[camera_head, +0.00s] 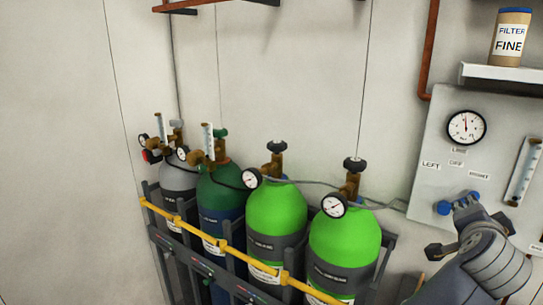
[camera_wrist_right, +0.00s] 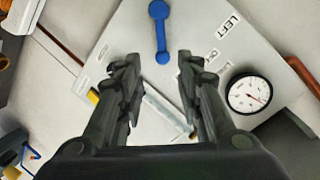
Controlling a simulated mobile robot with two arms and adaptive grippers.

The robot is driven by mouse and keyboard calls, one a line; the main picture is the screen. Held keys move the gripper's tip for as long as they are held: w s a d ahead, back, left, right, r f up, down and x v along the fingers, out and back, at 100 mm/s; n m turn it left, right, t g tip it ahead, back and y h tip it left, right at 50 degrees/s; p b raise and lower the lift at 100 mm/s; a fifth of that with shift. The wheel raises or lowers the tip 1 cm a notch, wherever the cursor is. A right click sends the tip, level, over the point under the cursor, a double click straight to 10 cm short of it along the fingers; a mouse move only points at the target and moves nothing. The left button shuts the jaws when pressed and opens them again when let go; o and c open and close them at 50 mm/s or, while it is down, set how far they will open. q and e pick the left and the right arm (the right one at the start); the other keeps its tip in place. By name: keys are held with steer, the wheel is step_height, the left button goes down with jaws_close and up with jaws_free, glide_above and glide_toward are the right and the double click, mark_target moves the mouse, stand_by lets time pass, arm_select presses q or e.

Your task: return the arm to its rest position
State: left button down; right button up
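My right gripper (camera_head: 452,224) is in front of the grey panel (camera_head: 428,135) at the right of the head view. In the right wrist view the right gripper (camera_wrist_right: 159,60) is open, with nothing between its fingers. A blue lever handle (camera_wrist_right: 158,30) on the panel lies just beyond the fingertips, with space on both sides of it. The blue handle (camera_head: 444,208) is partly hidden by a finger in the head view. My left gripper is not in view.
Several gas cylinders, such as a bright green one (camera_head: 345,243), stand in a rack behind a yellow bar (camera_head: 236,254). The panel carries a gauge (camera_head: 466,127) and a flow tube (camera_head: 524,172). A filter canister (camera_head: 510,37) stands on a shelf (camera_head: 500,73). The upper wall is mostly bare.

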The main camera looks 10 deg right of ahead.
steer(key=a+f+n+y, duration=0.7)
steer(key=a+f+n, duration=0.7)
steer(key=a+f, duration=0.45)
steer(key=s+a+f+n+g+y, duration=0.2)
steer(key=s+a+f+n+g, duration=0.15)
steer(key=s+a+f, duration=0.5)
steer(key=s+a+f+n+g+y, duration=0.25)
steer(key=s+a+f+n, duration=0.2)
steer(key=s+f, duration=0.6)
step_height(320, 180, down, 29)
steer(key=g+b, duration=0.2)
steer(key=s+d+f+g+b, duration=0.1)
steer(key=s+d+f, duration=0.2)
steer(key=s+f, duration=1.3)
steer(key=shift+s+m, duration=0.3)
steer(key=shift+s, duration=0.05)
